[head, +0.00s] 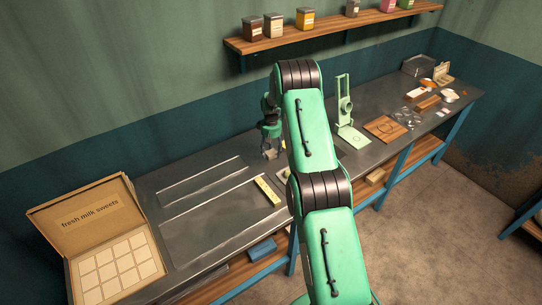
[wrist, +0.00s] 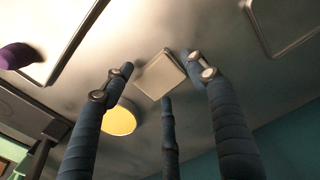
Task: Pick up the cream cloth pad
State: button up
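The cream cloth pad (wrist: 160,74) shows in the wrist view as a small pale square on the grey counter, with its edges at a slant. My gripper (wrist: 163,80) has three blue-wrapped fingers, spread open around the pad's outline with nothing held. The gap between fingertips and pad is hard to judge. In the head view my gripper (head: 269,150) is over the metal counter, left of my green arm. I cannot pick out the pad clearly there; my arm hides part of that area.
A yellow round thing (wrist: 121,117) lies near the pad, partly behind a finger. A shallow tray (head: 215,222) and a yellow strip (head: 267,191) lie to the left. A green stand (head: 346,108) and wooden board (head: 386,128) are to the right. A sweets box (head: 108,235) stands far left.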

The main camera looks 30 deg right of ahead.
aim_at(271, 152)
jog(key=c, duration=0.8)
jog(key=shift+r, duration=0.1)
jog(key=shift+r, duration=4.95)
